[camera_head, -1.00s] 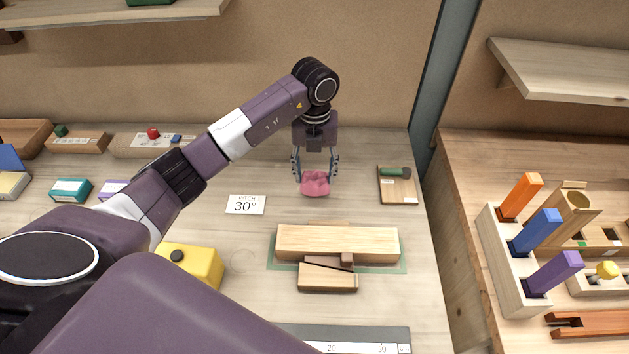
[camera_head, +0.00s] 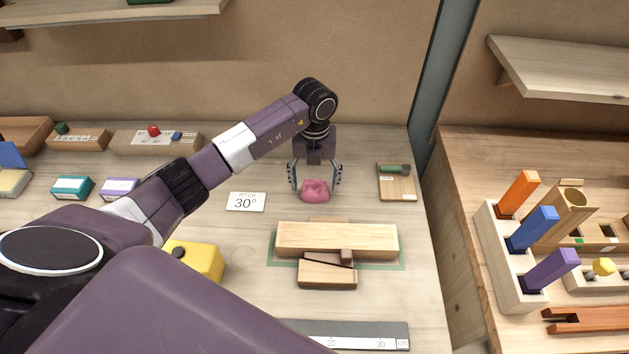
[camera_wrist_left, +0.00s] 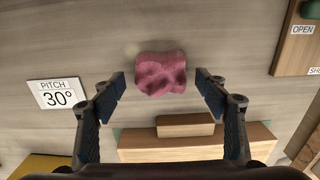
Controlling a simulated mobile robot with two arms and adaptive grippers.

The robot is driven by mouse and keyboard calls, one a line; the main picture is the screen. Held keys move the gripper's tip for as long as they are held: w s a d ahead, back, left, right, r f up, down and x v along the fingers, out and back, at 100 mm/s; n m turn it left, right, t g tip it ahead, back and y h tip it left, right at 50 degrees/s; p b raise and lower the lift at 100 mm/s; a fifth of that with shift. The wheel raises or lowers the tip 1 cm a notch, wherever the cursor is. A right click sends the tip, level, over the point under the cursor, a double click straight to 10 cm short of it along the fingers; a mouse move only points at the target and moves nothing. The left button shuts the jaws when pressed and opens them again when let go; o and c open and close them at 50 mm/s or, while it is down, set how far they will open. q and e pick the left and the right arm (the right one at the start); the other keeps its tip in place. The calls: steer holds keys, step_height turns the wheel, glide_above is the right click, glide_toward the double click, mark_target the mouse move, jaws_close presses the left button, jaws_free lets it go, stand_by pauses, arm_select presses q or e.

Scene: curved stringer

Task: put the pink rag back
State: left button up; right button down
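The pink rag (camera_head: 314,190) lies crumpled on the workbench, to the right of the "PITCH 30°" card. In the left wrist view the rag (camera_wrist_left: 161,73) shows ahead of and between the two spread fingers. My left gripper (camera_head: 315,180) is open and points down just over the rag, with a finger at each side and a gap between fingers and cloth. In the wrist view the left gripper (camera_wrist_left: 160,85) holds nothing. My right gripper does not show in either view.
A wooden block assembly (camera_head: 337,240) stands in front of the rag. A board with a green-handled tool (camera_head: 397,184) lies to the right, and the pitch card (camera_head: 246,202) to the left. A yellow box (camera_head: 195,262) and a ruler (camera_head: 350,335) are nearer. A rack (camera_head: 513,265) with coloured blocks stands far right.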

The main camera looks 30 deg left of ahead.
mark_target(315, 183)
arm_select(q)
steer(key=shift+r, duration=0.25)
steer(key=shift+w+r, duration=0.1)
steer(key=shift+r, duration=0.25)
step_height(315, 183, up, 11)
steer(key=b, duration=0.3)
